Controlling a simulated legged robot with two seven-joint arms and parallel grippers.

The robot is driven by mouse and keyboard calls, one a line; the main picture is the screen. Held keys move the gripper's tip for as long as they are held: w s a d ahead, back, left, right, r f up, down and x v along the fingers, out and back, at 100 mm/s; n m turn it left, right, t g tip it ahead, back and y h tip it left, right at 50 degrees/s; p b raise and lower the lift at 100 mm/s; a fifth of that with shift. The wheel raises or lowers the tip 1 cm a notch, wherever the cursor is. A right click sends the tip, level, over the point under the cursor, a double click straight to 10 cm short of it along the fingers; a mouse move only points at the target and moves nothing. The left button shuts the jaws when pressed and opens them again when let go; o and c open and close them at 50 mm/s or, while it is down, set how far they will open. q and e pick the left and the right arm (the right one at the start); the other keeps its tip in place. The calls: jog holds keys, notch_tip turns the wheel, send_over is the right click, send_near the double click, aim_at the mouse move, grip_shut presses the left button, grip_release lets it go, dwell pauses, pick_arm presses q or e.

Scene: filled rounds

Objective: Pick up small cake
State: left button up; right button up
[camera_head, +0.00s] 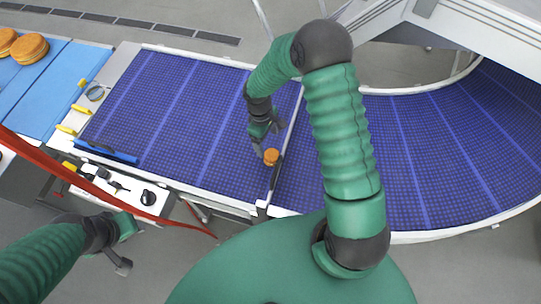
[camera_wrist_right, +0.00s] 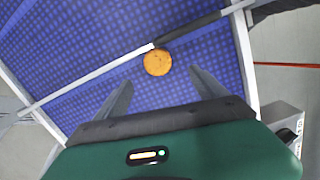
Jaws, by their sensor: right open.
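A small round orange-brown cake (camera_head: 271,156) lies on the blue conveyor belt, close to a thin rail with a dark part. In the right wrist view the small cake (camera_wrist_right: 158,62) sits just beyond my fingertips, beside the rail. My right gripper (camera_head: 262,146) is above the belt at the cake, with its fingers apart; the fingers (camera_wrist_right: 160,77) are empty in the right wrist view. My left gripper (camera_head: 126,246) hangs off the belt at the lower left, away from the cake; its fingers are only partly clear.
The rail (camera_head: 291,124) crosses the belt beside the cake, with a dark bar (camera_head: 275,178) at its near end. Larger round cakes (camera_head: 28,48) lie on a light blue belt (camera_head: 62,84) at the far left. A red strip (camera_head: 100,180) runs along the lower left. The belt left of my right gripper is clear.

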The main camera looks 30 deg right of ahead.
aim_at(271, 155)
jog(key=f, duration=0.2)
jog(key=f+p, duration=0.1)
jog(key=f, duration=0.3)
jog(key=shift+s+d+f, duration=0.2)
jog(key=shift+d+f, duration=0.1)
jog(key=shift+f, duration=0.05)
jog(key=shift+s+d+f+p, duration=0.1)
jog(key=shift+f+p, duration=0.2)
jog(key=shift+p, duration=0.2)
jog(key=f, duration=0.1)
jog(key=f+p, duration=0.2)
jog(key=shift+s+d+f, duration=0.15)
jog(key=shift+s+f, duration=0.1)
jog(key=shift+f, duration=0.5)
jog(key=shift+w+f, duration=0.1)
jog(key=c, duration=0.9)
